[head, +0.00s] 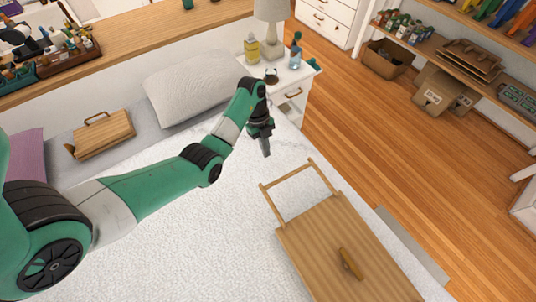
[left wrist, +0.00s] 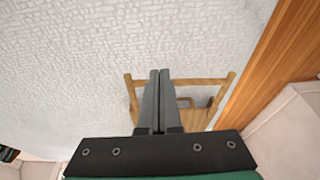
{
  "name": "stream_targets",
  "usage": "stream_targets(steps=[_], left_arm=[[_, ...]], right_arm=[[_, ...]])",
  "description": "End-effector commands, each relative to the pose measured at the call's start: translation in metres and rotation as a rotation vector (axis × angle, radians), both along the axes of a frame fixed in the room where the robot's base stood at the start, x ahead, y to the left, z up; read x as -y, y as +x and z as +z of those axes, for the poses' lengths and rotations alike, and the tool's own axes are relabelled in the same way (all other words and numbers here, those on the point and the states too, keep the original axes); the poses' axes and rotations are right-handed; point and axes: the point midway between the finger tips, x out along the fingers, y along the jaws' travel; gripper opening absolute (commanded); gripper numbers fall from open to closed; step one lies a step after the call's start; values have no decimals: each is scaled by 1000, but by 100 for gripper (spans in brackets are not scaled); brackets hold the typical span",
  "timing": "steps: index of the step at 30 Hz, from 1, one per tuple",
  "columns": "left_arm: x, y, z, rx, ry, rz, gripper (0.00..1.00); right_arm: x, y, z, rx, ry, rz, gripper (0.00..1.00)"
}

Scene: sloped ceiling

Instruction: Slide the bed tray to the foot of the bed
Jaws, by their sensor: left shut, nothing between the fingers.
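The wooden bed tray (head: 335,240) lies on the white bed cover (head: 190,240) near the bed's right side. A wooden frame, a leg or handle (head: 300,188), stands at its pillow-side end, and a short wooden bar lies on its top. My left gripper (head: 266,153) is shut and empty, above the bed on the pillow side of that frame, apart from it in the head view. In the left wrist view the shut fingers (left wrist: 160,72) cover the middle of the frame and part of the tray (left wrist: 195,118). My right gripper is not in view.
A grey pillow (head: 195,85) and a wooden case with a handle (head: 104,135) lie at the head of the bed. A white nightstand (head: 292,83) with a lamp and bottles stands beside the pillow. The wooden floor (head: 400,150) to the right is clear.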

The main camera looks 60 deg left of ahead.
Motion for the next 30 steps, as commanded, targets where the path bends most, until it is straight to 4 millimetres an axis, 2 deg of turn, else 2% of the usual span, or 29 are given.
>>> stream_targets(steps=[1, 3, 10, 12, 15, 21, 30], left_arm=[[4, 0, -19, 0, -1, -2, 0], [8, 1, -35, -1, -1, -3, 0], [23, 3, -79, -1, -2, -3, 0], [36, 5, -63, -1, -2, -6, 0], [49, 8, -65, 0, -1, -5, 0], [61, 10, -70, 1, -1, -3, 0], [61, 10, -71, 2, -1, -2, 0]], right_arm=[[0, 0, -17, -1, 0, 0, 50], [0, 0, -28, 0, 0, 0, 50], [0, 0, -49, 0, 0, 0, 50], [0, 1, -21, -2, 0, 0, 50], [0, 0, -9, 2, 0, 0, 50], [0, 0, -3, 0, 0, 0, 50], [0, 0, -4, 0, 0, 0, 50]])
